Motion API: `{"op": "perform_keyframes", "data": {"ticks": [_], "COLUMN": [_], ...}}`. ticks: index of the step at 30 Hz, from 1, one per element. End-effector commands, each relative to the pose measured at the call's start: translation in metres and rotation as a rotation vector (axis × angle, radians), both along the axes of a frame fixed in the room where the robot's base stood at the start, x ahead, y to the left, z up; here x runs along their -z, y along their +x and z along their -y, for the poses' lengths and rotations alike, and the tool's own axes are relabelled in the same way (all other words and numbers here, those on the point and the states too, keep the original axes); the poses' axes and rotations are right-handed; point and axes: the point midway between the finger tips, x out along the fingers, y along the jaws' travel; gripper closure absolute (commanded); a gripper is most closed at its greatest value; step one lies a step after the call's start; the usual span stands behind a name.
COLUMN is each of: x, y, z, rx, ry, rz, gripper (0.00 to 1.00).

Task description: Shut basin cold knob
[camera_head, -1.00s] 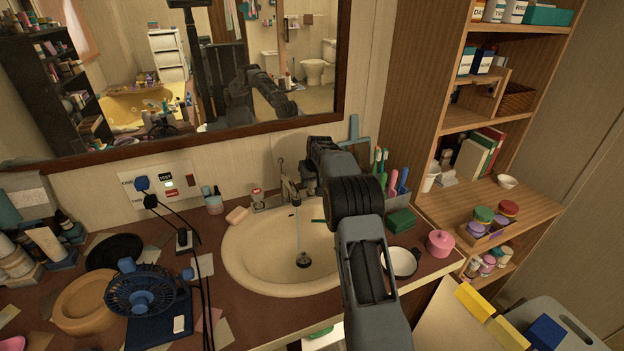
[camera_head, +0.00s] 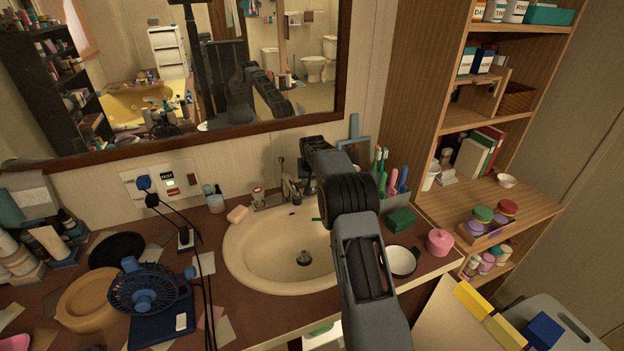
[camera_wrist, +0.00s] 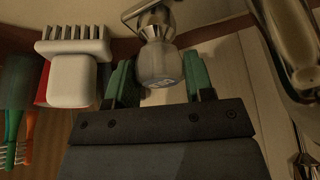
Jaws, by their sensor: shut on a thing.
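The cold knob (camera_wrist: 158,45) is a rounded metal knob with a bluish mark, at the top middle of the wrist view. My gripper (camera_wrist: 160,80) has green-tipped fingers, one on each side of the knob, and is shut on it. The metal faucet (camera_wrist: 295,40) stands to the right in the wrist view; it also shows in the head view (camera_head: 288,188) behind the cream basin (camera_head: 250,262). No water stream shows below the spout. In the head view my arm hides the cold knob and most of my gripper. The other knob (camera_head: 258,194) is left of the faucet.
A toothbrush holder (camera_head: 392,203), green block (camera_head: 401,220), white cup (camera_head: 402,262) and pink jar (camera_head: 440,243) stand right of the basin. A white brush (camera_wrist: 75,70) is left of my gripper in the wrist view. A blue fan (camera_head: 148,288) and cables stand at left. The mirror is behind.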

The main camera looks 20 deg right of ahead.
Motion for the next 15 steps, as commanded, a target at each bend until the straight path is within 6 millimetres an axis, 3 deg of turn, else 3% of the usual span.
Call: {"op": "perform_keyframes", "data": {"ticks": [2,3,11,15], "x": [-0.0010,-0.0010,-0.0006,-0.0004], "y": [0.0005,0.0006,0.0003,0.0002], "z": [0.0000,0.0000,0.0001,0.0001], "rx": [0.000,-0.001,-0.001,-0.001], "ry": [0.000,0.000,0.000,-0.001], "rz": [0.003,0.003,0.002,0.001], "gripper": [0.75,0.51,0.26,0.26]}}
